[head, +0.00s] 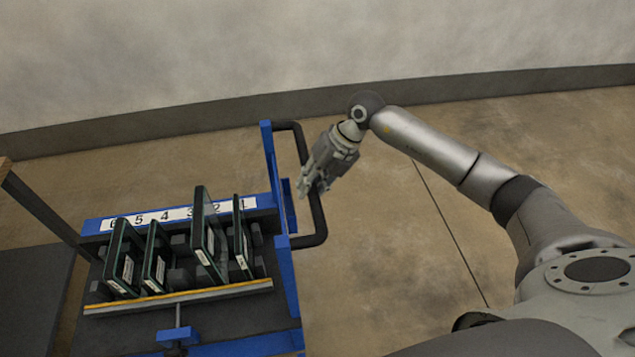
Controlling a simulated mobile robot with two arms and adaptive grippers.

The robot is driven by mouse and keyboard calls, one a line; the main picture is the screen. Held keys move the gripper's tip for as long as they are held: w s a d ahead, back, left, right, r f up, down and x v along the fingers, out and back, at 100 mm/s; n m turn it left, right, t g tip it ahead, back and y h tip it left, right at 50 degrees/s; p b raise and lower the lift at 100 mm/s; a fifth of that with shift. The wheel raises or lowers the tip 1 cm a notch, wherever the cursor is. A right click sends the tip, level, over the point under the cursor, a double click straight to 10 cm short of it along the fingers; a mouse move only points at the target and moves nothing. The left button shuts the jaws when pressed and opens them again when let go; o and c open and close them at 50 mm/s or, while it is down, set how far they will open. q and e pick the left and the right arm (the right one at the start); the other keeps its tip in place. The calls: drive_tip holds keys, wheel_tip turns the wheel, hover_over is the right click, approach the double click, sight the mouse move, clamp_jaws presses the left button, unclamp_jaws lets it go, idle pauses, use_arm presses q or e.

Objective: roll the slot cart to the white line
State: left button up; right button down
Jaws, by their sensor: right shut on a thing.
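The slot cart (284,295) is at lower left, with a blue frame and a numbered white strip at the back of its rack. Several dark glass panels (205,240) with small white labels stand upright in its slots, some leaning a little. A black bar handle (313,240) sticks out from the cart's right side. My right gripper (313,190) is shut on the upright part of this handle, and its fingers partly hide the bar. My left gripper is out of view. I see no white line on the floor in this view.
A pale wall with a grey base strip (230,108) curves behind the cart. A dark table or stand (30,290) is close on the cart's left. Brown floor (400,260) with a thin dark seam lies open to the right of the cart.

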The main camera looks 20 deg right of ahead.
drive_tip(key=shift+w+a, duration=0.2)
drive_tip(key=shift+a, duration=0.7)
drive_tip(key=shift+w+a, duration=0.2)
drive_tip(key=shift+a, duration=0.75)
drive_tip(key=shift+w+a, duration=0.2)
drive_tip(key=shift+a, duration=0.7)
drive_tip(key=shift+w+a, duration=0.25)
drive_tip(key=shift+a, duration=0.7)
drive_tip(key=shift+w+a, duration=0.2)
drive_tip(key=shift+a, duration=0.8)
drive_tip(key=shift+w+a, duration=0.25)
drive_tip(key=shift+a, duration=0.7)
drive_tip(key=c, duration=1)
unclamp_jaws()
drive_tip(key=shift+c, duration=0.2)
